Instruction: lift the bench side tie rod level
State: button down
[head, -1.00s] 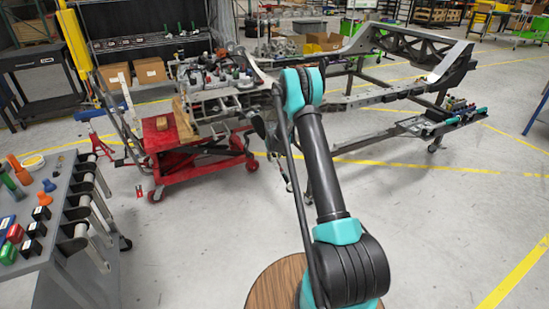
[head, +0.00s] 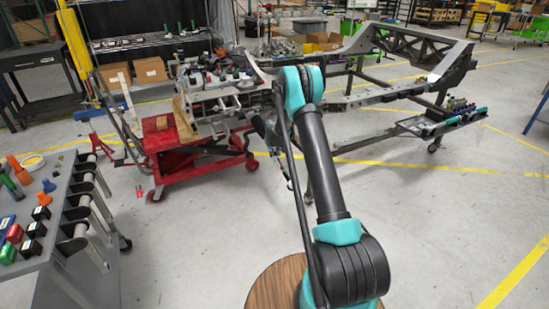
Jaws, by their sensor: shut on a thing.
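My arm rises from the bottom of the head view and reaches toward the vehicle chassis frame (head: 385,95). I cannot pick out the bench side tie rod for certain among the dark parts at the near side of the chassis. Its tilt and any contact with my gripper are hidden or too small to tell.
A red lift table (head: 185,150) stands under the chassis's left end. A grey tool cart (head: 75,215) stands at the lower left. The floor (head: 430,220) at the lower right is clear.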

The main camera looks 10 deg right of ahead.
jog(key=r+g, duration=0.1)
jog(key=r, duration=0.2)
jog(key=s+r+g+h, duration=0.1)
jog(key=r, duration=0.2)
jog(key=r+g, duration=0.2)
jog(key=r, duration=0.1)
jog(key=shift+s+d+r, duration=0.2)
jog(key=shift+d, duration=0.05)
jog(key=c, duration=1.5)
grip_release()
jog(key=shift+s, duration=0.1)
notch_tip(320, 180, up, 12)
jog(key=a, duration=0.2)
jog(key=shift+a, duration=0.25)
